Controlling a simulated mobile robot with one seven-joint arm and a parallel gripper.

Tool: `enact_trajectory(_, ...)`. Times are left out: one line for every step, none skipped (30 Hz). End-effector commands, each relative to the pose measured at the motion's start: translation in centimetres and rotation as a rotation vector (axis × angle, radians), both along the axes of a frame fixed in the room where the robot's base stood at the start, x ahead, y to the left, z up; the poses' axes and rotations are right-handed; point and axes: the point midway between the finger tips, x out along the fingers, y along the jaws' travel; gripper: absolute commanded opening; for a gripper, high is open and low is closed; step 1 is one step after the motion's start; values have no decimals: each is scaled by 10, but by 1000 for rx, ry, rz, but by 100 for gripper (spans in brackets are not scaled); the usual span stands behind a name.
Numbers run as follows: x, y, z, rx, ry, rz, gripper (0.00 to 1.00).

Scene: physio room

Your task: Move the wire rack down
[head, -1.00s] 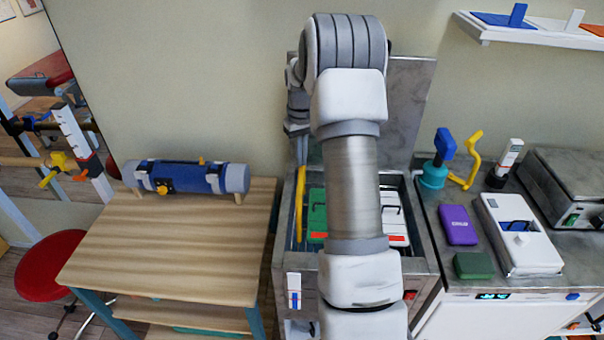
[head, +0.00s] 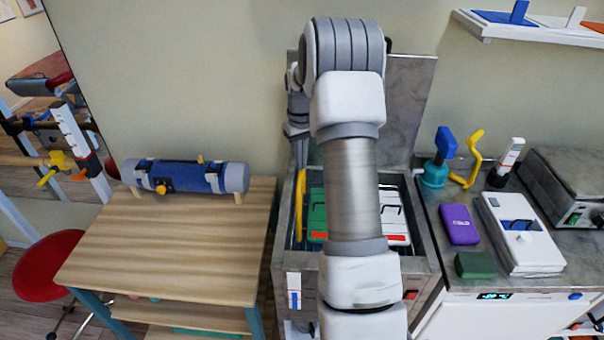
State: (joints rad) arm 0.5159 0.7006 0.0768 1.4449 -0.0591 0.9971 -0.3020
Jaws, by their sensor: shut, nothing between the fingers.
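An open steel tank (head: 424,262) stands in the middle, partly covered by my arm. Inside it are a green pack (head: 316,215) at left and a white, red-edged pack (head: 394,224) with a dark wire handle at right. A yellow bar (head: 300,205) stands at the tank's left inner side; I cannot tell whether it belongs to the wire rack. The rack itself is not clearly made out, as my arm hides the tank's centre. My gripper (head: 302,158) points down at the tank's back left, above the yellow bar's top. It is shut and empty; its tips are hard to see.
The tank's raised lid (head: 410,110) stands behind my arm. At left, a wooden table (head: 165,245) bears a blue-grey roll (head: 190,177). At right, a counter (head: 440,215) holds a purple box (head: 458,224), a white case (head: 525,245) and a green block (head: 476,265). The table's front is clear.

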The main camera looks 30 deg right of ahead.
Motion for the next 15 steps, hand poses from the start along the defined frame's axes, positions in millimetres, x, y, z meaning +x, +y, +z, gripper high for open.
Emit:
enact_trajectory(0, 0, -4, 1, 1, 0, 0)
enact_trajectory(0, 0, -4, 1, 1, 0, 0)
enact_trajectory(0, 0, -6, 1, 2, 0, 0)
enact_trajectory(0, 0, -7, 1, 2, 0, 0)
enact_trajectory(0, 0, -8, 1, 2, 0, 0)
enact_trajectory(-1, 0, -9, 1, 2, 0, 0)
enact_trajectory(-1, 0, -10, 1, 3, 0, 0)
enact_trajectory(-1, 0, -11, 1, 3, 0, 0)
enact_trajectory(-1, 0, -12, 1, 3, 0, 0)
enact_trajectory(-1, 0, -13, 1, 3, 0, 0)
enact_trajectory(-1, 0, -14, 1, 2, 0, 0)
enact_trajectory(0, 0, -15, 1, 2, 0, 0)
enact_trajectory(0, 0, -13, 1, 2, 0, 0)
enact_trajectory(0, 0, -13, 1, 2, 0, 0)
enact_trajectory(0, 0, -12, 1, 2, 0, 0)
